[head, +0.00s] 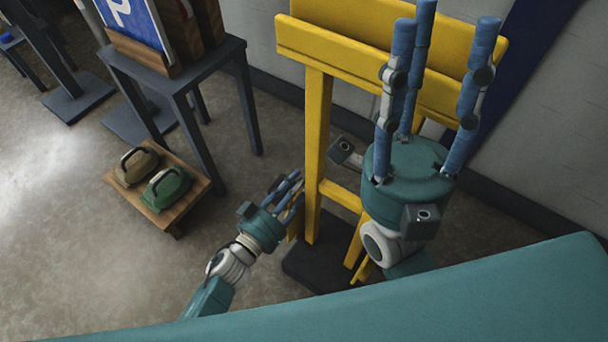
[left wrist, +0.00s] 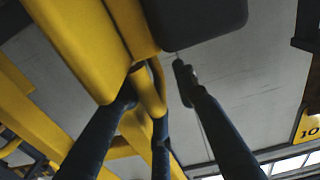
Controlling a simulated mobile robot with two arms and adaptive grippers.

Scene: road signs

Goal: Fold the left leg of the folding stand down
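The yellow folding stand (head: 318,150) stands upright to the right of centre in the head view, with a wide top board (head: 330,48). A short yellow piece (head: 294,224), perhaps part of the left leg, shows low beside its left post. My left gripper (head: 289,189) is beside that post, fingers pointing at it. In the left wrist view its fingers (left wrist: 158,98) are spread around a narrow yellow part (left wrist: 150,88); the right finger is apart from it. My right gripper (head: 430,35) is raised in front of the stand, fingers up, spread and empty. It hides the stand's right side.
A dark block (head: 305,266) lies at the stand's foot. At left, a low wooden platform (head: 192,207) holds a tan case (head: 137,166) and a green case (head: 166,188). A grey table (head: 180,78) with a blue sign (head: 135,22) stands behind. Floor between is clear.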

